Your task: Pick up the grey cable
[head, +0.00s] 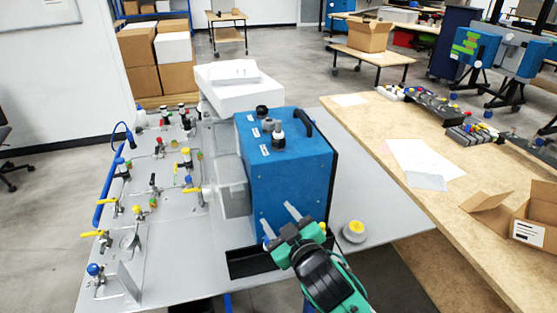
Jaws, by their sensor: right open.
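I cannot make out a grey cable anywhere in the head view. The blue analyser box (285,165) stands upright on the grey table, with a black handle and knobs on top and a grey housing (232,185) on its left side. My right gripper (280,219) is open, with two pale fingers spread in front of the lower front of the blue box. Nothing shows between the fingers. I cannot tell whether they touch the box. My left gripper is not in view.
Thin pipes and yellow-handled valves (138,211) fill the grey table's left side, with a blue hose (104,197) along its edge. A yellow-topped round part (355,230) sits right of my gripper. A wooden bench (400,130) with papers and a cardboard box (535,225) runs along the right.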

